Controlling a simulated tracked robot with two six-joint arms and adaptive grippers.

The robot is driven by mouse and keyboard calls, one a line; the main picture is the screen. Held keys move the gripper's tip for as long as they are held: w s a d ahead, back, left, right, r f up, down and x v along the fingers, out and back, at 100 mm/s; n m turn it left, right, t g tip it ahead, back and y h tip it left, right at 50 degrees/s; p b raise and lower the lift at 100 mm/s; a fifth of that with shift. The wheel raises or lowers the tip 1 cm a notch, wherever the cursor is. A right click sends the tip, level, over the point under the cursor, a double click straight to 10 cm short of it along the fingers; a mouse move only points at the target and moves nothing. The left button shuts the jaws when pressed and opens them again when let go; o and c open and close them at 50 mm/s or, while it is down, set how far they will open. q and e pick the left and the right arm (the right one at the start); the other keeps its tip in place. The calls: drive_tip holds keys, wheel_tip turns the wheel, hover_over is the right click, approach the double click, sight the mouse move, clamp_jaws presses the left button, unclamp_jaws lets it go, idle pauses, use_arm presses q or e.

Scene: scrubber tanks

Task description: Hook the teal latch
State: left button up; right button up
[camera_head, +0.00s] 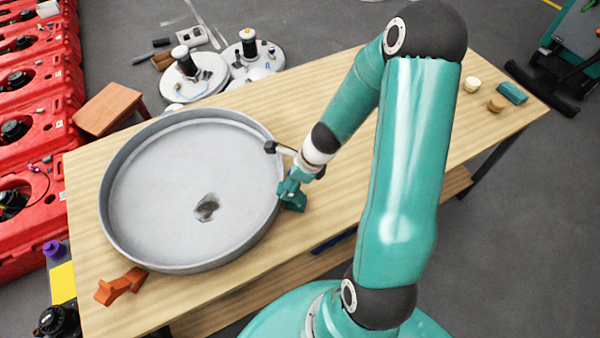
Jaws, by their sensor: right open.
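A large round grey pan-like tank part (190,240) with a raised rim lies on the wooden table. The teal latch (293,200) sits against the right side of its rim. My right gripper (284,168) is open right at the latch, with one dark finger over the rim and the rest partly hidden by its own wrist. I cannot tell whether the gripper touches the latch. An orange latch (120,286) stands at the front left of the rim, apart from my gripper. My left gripper is not in view.
A dark grey lump or hole (206,208) shows inside the pan. The wooden table (300,95) has a teal block (512,93) and two small caps at its far right. A brown stool (107,109) and red tanks (35,100) stand at the left.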

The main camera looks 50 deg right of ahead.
sight(301, 198)
drive_tip(key=a+v, duration=0.1)
drive_tip(key=v, duration=0.5)
drive_tip(key=shift+s+d, duration=0.2)
drive_tip(key=shift+d, duration=0.3)
drive_tip(key=shift+s+f, duration=0.1)
drive_tip(key=shift+s, duration=0.05)
